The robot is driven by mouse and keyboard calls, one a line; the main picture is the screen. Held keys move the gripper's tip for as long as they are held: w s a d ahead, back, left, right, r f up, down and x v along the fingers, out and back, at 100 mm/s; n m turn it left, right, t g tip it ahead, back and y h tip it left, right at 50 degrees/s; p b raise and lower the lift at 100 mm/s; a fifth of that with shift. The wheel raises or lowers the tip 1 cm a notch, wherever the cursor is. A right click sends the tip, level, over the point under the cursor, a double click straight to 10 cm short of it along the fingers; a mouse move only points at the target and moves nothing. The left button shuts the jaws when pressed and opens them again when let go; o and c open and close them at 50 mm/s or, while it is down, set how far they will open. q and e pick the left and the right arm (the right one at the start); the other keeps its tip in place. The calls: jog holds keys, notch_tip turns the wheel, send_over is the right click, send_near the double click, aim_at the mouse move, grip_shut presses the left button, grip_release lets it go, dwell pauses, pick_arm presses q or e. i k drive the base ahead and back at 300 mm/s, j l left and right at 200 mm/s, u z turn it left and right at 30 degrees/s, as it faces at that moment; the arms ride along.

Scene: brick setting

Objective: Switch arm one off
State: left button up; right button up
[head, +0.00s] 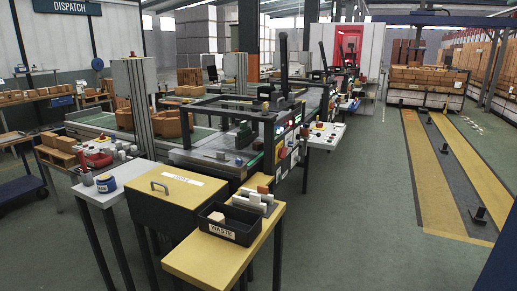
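Neither of my grippers shows in the head view. A black-framed machine station (225,107) stands in the middle, with a dark upright arm-like shape (283,68) on it. A side panel (281,150) on its right face carries small coloured controls and labels. A white sloped console (325,136) with red and dark buttons juts out beside it. A second dark upright shape (322,58) stands farther back. The labels are too small to read, so I cannot tell which control belongs to arm one, or any switch position.
A yellow table (205,262) in front holds a black WASTE tray (231,235). A yellow lidded box (170,192) and a small grey table (107,196) stand to its left. Open green floor (365,215) lies right of the station, beside yellow-edged floor tracks (428,180).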

aim_at(282, 153)
jog(key=i+l+u, duration=0.1)
jog(key=u, duration=0.25)
jog(key=i+l+u, duration=0.1)
jog(key=u, duration=0.25)
jog(key=i+l+u, duration=0.1)
jog(key=l, duration=0.3)
jog(key=i+l+u, duration=0.15)
jog(key=l, duration=0.25)
jog(key=i+l+u, duration=0.1)
jog(key=i+l, duration=0.15)
jog(key=l, duration=0.2)
jog(key=i+l+u, duration=0.15)
jog(key=l, duration=0.25)
jog(key=i+l+u, duration=0.1)
jog(key=l, duration=0.35)
